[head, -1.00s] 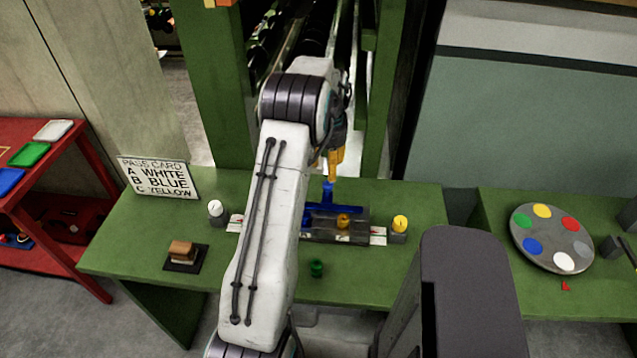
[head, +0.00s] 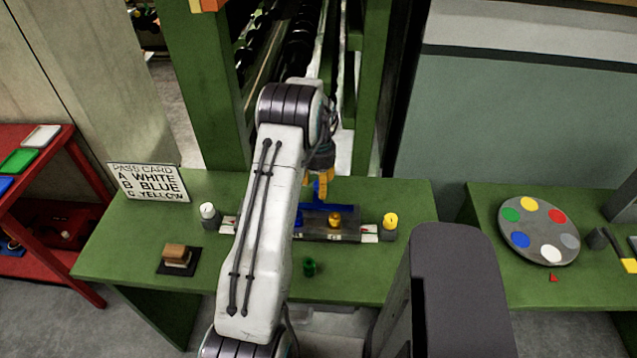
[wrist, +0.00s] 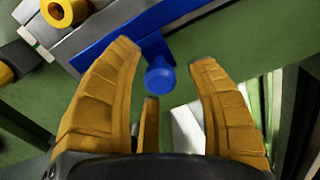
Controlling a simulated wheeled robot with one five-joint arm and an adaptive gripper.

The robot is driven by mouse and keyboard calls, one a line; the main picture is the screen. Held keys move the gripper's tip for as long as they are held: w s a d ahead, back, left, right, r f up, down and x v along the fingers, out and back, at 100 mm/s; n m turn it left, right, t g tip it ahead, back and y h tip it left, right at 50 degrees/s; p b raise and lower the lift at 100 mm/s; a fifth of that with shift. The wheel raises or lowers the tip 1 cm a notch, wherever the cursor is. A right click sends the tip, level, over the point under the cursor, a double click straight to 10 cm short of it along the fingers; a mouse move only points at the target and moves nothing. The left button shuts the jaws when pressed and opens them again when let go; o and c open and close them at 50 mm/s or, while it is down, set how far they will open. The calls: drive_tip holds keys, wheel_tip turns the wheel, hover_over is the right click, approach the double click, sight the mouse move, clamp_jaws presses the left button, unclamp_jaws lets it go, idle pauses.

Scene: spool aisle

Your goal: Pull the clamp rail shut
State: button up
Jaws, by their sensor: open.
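The clamp rail is a blue bar (head: 335,207) along the back of a grey fixture (head: 320,229) on the green bench. Its blue knob (wrist: 160,77) shows in the wrist view between the fingertips of my gripper (wrist: 165,55). The yellow fingers are open on either side of the knob, with gaps on both sides. In the head view my gripper (head: 323,186) is low over the far side of the fixture, and its fingers partly hide the knob. A yellow spool (head: 334,220) sits on the fixture; my arm hides the fixture's left part.
A white-topped peg (head: 208,212) and a yellow-topped peg (head: 390,221) stand at either side of the fixture. A green cup (head: 310,267), a brown block (head: 177,255) and a pass card (head: 148,183) are on the bench. Green posts (head: 205,90) rise behind it.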

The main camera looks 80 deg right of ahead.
drive_tip(key=shift+c, duration=0.4)
clamp_jaws()
drive_tip(key=shift+f, duration=0.1)
